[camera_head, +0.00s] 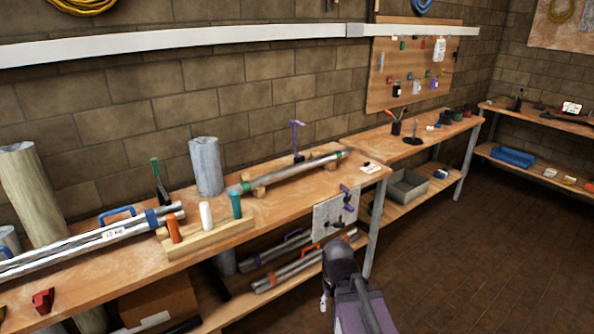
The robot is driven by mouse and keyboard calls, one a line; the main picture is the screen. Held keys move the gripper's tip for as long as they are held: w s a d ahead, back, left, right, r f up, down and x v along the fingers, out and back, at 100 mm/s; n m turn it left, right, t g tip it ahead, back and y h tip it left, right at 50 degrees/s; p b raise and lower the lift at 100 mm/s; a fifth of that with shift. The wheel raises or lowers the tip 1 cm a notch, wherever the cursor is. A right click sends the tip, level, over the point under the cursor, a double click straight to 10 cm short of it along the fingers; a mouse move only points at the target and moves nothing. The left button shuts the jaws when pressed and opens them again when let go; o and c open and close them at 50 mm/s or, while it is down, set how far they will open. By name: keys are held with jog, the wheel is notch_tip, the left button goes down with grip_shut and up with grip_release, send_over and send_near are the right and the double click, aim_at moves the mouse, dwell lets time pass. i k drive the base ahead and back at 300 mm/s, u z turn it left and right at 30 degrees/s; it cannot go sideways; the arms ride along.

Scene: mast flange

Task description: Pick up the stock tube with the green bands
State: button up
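A grey metal stock tube (290,173) with a green band near each end lies on the workbench (285,207), resting on low wooden blocks (258,190). It runs slantwise from lower left to upper right. A purple clamp-like tool (297,138) stands behind it. My arm shows at the bottom, in front of the bench and below the tube, well apart from it. My gripper's fingers cannot be made out in this view.
Silver tubes with blue bands (90,240) lie at left. A wooden block (205,240) holds orange, white and green-topped handles. A grey roll (207,167) stands behind. A white panel (333,215) hangs at the bench front. Banded tubes (295,270) lie below. Floor at right is clear.

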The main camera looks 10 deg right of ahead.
aim_at(248, 186)
jog(key=i, duration=0.9)
jog(key=u, duration=0.05)
jog(key=k, duration=1.3)
jog(key=u, duration=0.35)
jog(key=i, duration=0.75)
jog(key=u, duration=0.15)
